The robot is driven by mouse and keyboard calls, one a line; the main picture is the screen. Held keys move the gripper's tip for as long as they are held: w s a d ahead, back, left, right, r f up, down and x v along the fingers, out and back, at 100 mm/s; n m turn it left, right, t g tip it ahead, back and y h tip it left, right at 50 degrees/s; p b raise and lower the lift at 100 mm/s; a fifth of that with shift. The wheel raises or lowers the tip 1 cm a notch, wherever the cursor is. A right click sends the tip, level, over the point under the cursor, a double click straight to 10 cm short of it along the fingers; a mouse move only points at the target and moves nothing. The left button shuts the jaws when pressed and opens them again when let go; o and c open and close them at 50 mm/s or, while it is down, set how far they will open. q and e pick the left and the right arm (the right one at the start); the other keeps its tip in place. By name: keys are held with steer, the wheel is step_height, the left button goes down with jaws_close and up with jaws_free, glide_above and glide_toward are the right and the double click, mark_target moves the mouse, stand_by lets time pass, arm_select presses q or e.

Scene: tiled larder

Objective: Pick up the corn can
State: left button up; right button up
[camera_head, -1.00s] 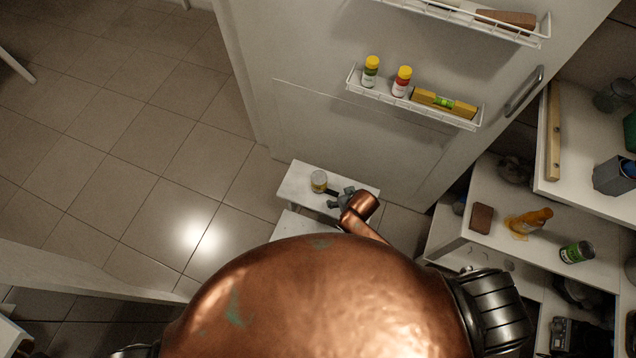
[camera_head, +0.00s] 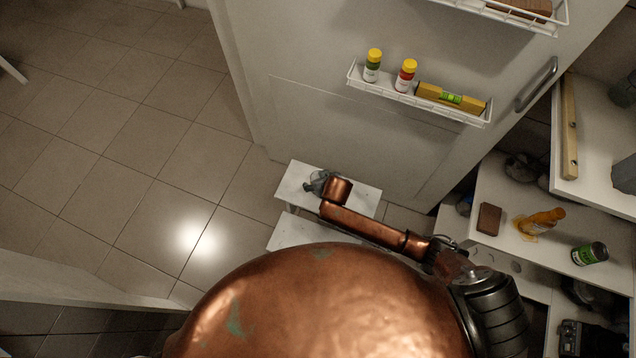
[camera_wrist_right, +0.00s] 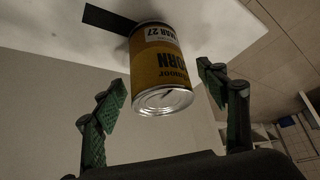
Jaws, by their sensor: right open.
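The corn can (camera_wrist_right: 162,65) has a yellow label with upside-down lettering and a silver end in the right wrist view. It touches a white surface there. My right gripper (camera_wrist_right: 164,88) is open, with its green-padded fingers either side of the can's near end and gaps on both sides. In the head view my right gripper (camera_head: 320,183) is over the upper white step (camera_head: 362,199), where it hides the can. My left gripper is not in view.
A black strip (camera_wrist_right: 108,19) lies beside the can. A lower white step (camera_head: 290,233) is nearer me. A door rack (camera_head: 400,97) holds two yellow-capped bottles and a spirit level. Shelves with a bottle (camera_head: 541,220) and a green can (camera_head: 590,253) stand right.

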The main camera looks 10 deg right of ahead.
steer(key=shift+w+f, duration=0.1)
steer(key=shift+w, duration=0.05)
steer(key=shift+c, duration=0.5)
steer(key=c, duration=1.4)
